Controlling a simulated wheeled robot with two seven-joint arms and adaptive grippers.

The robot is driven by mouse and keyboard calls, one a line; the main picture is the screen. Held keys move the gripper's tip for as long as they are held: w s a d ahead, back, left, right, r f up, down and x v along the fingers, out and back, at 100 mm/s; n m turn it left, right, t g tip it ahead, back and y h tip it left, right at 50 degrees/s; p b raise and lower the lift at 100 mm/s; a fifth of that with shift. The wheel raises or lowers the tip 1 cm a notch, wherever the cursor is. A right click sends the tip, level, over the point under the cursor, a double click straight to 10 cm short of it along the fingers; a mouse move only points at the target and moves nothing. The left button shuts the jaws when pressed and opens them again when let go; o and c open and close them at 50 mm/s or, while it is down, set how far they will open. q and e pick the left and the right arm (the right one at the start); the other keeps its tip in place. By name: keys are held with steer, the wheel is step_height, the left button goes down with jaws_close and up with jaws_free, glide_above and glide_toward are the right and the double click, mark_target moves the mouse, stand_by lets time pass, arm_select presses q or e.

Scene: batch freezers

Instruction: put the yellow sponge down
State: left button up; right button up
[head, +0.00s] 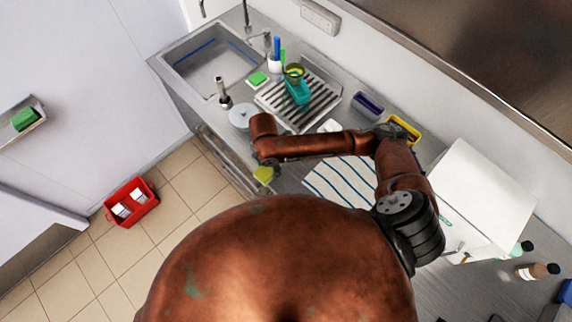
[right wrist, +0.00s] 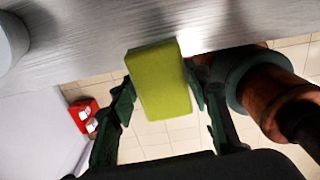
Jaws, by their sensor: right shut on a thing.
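The yellow sponge (right wrist: 160,82) is a yellow-green block in the right wrist view, between the two fingers of my right gripper (right wrist: 163,100). The gripper is shut on it. In the head view the sponge (head: 264,174) shows small at the end of my right arm, by the front edge of the steel counter (head: 290,183). In the right wrist view its far end overlaps the counter's edge; I cannot tell whether it touches the counter. My left gripper is not in view.
A striped cloth (head: 340,180) lies on the counter to the right. A ribbed drainer (head: 318,112), a round grey lid-like disc (head: 242,115) and a sink (head: 208,68) are further back. A red crate (head: 148,211) stands on the tiled floor at left.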

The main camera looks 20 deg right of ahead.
mark_target(286, 169)
steer(key=d+f, duration=0.2)
steer(key=w+d+f+p, duration=0.1)
steer(key=d+f, duration=0.1)
steer(key=w+d+f, duration=0.1)
steer(key=d+f, duration=0.1)
steer(key=shift+d, duration=0.35)
steer(key=shift+w+d+f, duration=0.15)
steer(key=shift+d+f, duration=0.25)
steer(key=shift+f, duration=0.05)
steer(key=shift+d+f+p, duration=0.25)
steer(key=shift+f+p, duration=0.4)
steer(key=shift+f, duration=0.35)
steer(key=shift+f+p, duration=0.3)
steer(key=shift+p, duration=0.05)
steer(key=shift+f, duration=0.3)
steer(key=o, duration=1.3)
